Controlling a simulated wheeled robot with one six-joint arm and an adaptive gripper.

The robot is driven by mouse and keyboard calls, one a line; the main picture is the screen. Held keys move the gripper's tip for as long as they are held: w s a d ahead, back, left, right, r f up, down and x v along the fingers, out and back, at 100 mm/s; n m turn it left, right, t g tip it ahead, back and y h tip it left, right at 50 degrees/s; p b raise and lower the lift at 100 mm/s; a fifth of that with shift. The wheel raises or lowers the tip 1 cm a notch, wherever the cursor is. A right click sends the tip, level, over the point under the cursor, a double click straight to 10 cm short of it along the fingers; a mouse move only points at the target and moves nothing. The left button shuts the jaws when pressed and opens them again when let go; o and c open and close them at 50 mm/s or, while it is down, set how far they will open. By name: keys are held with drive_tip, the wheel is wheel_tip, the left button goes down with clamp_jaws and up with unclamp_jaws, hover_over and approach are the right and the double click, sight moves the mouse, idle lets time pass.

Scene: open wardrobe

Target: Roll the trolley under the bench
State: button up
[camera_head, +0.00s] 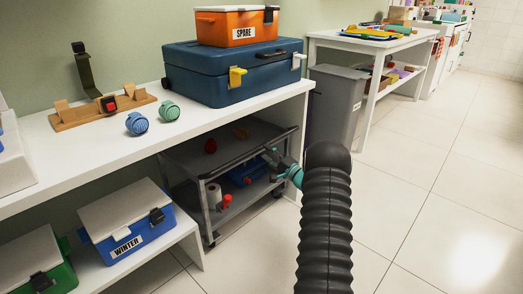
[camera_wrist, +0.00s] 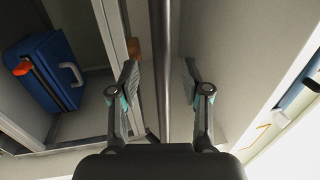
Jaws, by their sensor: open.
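The trolley (camera_head: 225,148) is a grey two-shelf cart with a dark rail around its top. It stands at the bench (camera_head: 240,118), partly below the white top; how deep it sits is hard to tell. My gripper (camera_head: 281,165) is at the trolley's right end, by the top rail. In the wrist view my gripper (camera_wrist: 160,78) is open, with a metal bar (camera_wrist: 161,40) of the trolley running between its two fingers. The fingers do not appear closed on the bar.
The trolley carries a blue box (camera_wrist: 55,70), a white roll (camera_head: 214,194) and small red items. A grey bin (camera_head: 335,105) stands right of the bench. A blue WINTER box (camera_head: 128,225) sits on the low shelf at left. The floor at right is clear.

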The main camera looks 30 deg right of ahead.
drive_tip(key=v, duration=0.7)
drive_tip(key=shift+s, duration=0.1)
idle(0.4)
